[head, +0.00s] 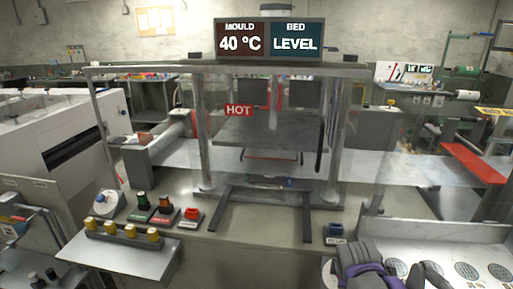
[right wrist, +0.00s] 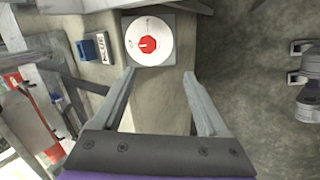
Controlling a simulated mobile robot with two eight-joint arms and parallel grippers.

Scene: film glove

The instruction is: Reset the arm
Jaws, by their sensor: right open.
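My right gripper (right wrist: 158,78) is open in the right wrist view, with its two fingers apart and nothing between them. Beyond the fingertips is a red knob (right wrist: 147,45) on a round white dial plate; I cannot tell the exact gap. My right arm, grey with purple bands, shows at the lower right of the head view (head: 372,268); its fingertips are not clear there. My left gripper and left arm are not in view.
A press with a flat plate (head: 262,131) and a HOT sign (head: 239,110) stands ahead. Its display (head: 269,40) reads MOULD 40 °C, BED LEVEL. A blue switch (head: 336,230) sits on the bench front. Coloured knobs (head: 122,230) and buttons are at left.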

